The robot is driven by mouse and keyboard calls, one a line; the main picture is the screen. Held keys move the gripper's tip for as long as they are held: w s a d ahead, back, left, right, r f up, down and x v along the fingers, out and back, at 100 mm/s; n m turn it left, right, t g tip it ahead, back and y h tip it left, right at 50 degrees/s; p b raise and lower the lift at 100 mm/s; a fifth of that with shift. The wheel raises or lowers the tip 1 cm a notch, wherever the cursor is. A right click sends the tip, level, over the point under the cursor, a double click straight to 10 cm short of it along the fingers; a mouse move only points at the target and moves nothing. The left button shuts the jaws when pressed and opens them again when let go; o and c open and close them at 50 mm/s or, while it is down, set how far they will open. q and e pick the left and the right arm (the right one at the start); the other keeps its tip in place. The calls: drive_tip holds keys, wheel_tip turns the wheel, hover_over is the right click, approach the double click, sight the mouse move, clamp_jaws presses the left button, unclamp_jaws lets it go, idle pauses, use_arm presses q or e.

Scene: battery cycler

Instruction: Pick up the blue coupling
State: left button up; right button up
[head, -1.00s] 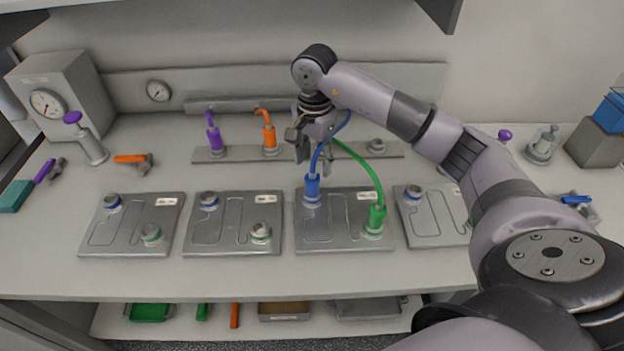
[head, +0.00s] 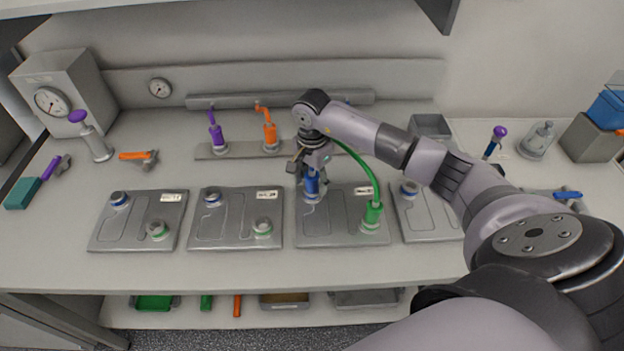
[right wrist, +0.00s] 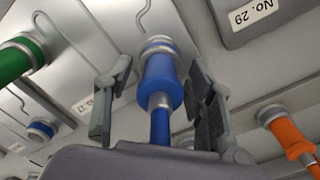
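The blue coupling (head: 311,184) stands upright on the blue-ringed port of the third plate (head: 340,228). My right gripper (head: 312,172) is above and around its upper part. In the right wrist view the blue coupling (right wrist: 160,80) lies between the two open fingers of the right gripper (right wrist: 158,100), with a gap on each side. Its blue hose runs back toward the wrist. The green coupling (head: 372,216) sits on the same plate's other port, and its green hose arches up behind my arm. My left gripper is not in view.
A purple coupling (head: 217,135) and an orange coupling (head: 269,133) stand on a rail (head: 240,152) behind the plates. Two plates with bare ports lie to the left, another to the right. The front strip of bench is clear.

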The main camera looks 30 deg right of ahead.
drive_tip(key=c, duration=0.5)
clamp_jaws()
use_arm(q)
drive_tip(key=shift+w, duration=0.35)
use_arm(e)
drive_tip(key=shift+w+r, duration=0.1)
drive_tip(key=shift+r, duration=0.05)
